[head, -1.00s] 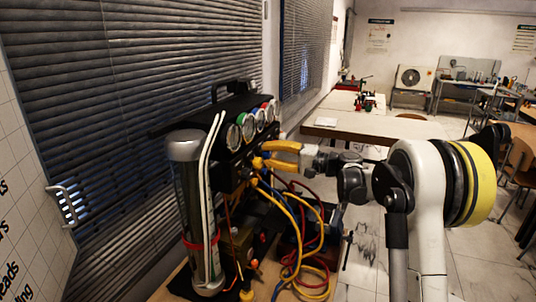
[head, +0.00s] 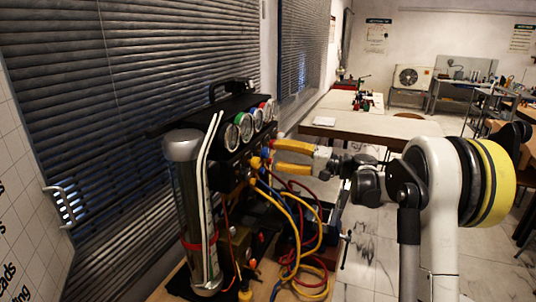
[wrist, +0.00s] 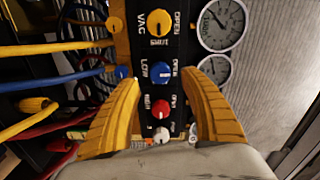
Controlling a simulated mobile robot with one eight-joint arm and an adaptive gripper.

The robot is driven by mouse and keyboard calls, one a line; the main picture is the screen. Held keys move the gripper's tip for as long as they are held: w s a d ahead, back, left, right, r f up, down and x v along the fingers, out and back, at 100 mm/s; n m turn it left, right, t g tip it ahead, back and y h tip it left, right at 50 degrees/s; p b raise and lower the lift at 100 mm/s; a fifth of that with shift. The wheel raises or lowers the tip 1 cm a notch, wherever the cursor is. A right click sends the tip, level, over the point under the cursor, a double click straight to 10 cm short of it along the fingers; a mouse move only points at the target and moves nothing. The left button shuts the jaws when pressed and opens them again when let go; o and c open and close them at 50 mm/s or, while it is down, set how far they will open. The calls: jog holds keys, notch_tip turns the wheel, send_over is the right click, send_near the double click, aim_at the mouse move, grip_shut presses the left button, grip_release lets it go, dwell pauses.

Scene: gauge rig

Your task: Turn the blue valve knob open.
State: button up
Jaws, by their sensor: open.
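The blue valve knob (wrist: 158,71) is on a black panel in the wrist view, with the label LOW to its left and OPEN to its right. Its exact turn angle is too small to tell. My gripper (wrist: 162,84) is open and empty, its yellow fingers on either side of the knob column. The blue knob lies about level with the fingertips or just beyond them, and I see no finger touching it. In the head view my gripper (head: 276,153) is at the right side of the gauge rig (head: 240,108), where the blue knob is hard to make out.
A red knob (wrist: 161,109) and a white knob (wrist: 161,136) lie between the fingers. A yellow VAC knob (wrist: 159,23) is beyond the blue one. Hoses (wrist: 50,88) run to the panel's left, gauges (wrist: 220,24) sit right. A tall cylinder (head: 185,215) stands left of the rig.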

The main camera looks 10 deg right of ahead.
jog(key=v, duration=0.7)
jog(key=shift+d, duration=0.2)
jog(key=shift+s, duration=0.15)
jog(key=s+a+f+n+g+h+b, duration=0.1)
jog(key=s+a+f+g+h, duration=0.15)
jog(key=s+a, duration=0.35)
jog(key=s+a+f+g+h+b, duration=0.1)
jog(key=s+a+f+h, duration=0.15)
jog(key=s+a, duration=0.4)
jog(key=s+d+f+n+h+b, duration=0.1)
jog(key=s+f+h, duration=0.3)
jog(key=s, duration=0.7)
jog(key=s+d+f+n+h+b, duration=0.1)
jog(key=s+f+n+h, duration=0.2)
jog(key=s, duration=0.8)
notch_tip(320, 180, down, 4)
jog(key=h, duration=0.2)
jog(key=shift+s+d+r+h, duration=0.15)
jog(key=shift+s+d+h, duration=0.05)
jog(key=shift+d+h, duration=0.1)
